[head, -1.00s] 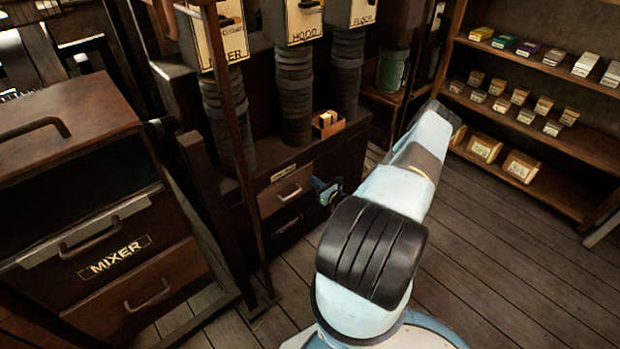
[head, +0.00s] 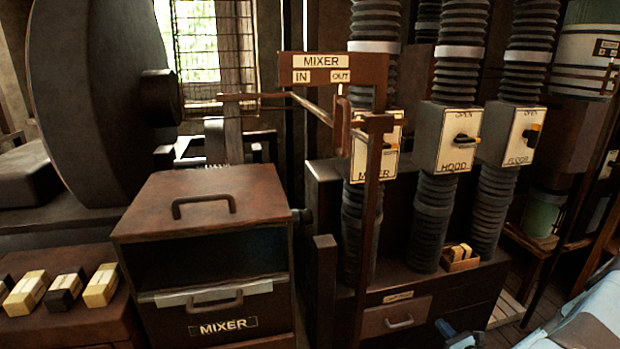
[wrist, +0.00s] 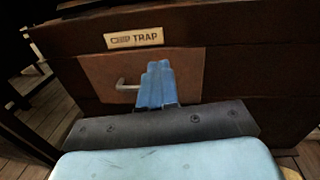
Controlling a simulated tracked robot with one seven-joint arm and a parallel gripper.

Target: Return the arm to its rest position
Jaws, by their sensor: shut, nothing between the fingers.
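My gripper (wrist: 157,88) shows in the wrist view as blue fingers closed together, with nothing between them. It is in front of a drawer front (wrist: 185,72) with a small pale handle (wrist: 128,85), which shows just left of the fingers. I cannot tell how far the fingers are from the drawer. In the head view my gripper (head: 460,335) is partly cut off at the bottom edge, right of the drawer handle (head: 400,322). My pale blue arm (head: 590,318) shows at the bottom right corner.
The MIXER cabinet (head: 205,235) stands left of centre, with a MIXER IN/OUT lever frame (head: 333,70) beside it. HOOD (head: 462,140) and FLOOR (head: 518,137) switch boxes sit on ribbed ducts. A small box of blocks (head: 460,258) stands on the dark cabinet. Wooden floor shows at right.

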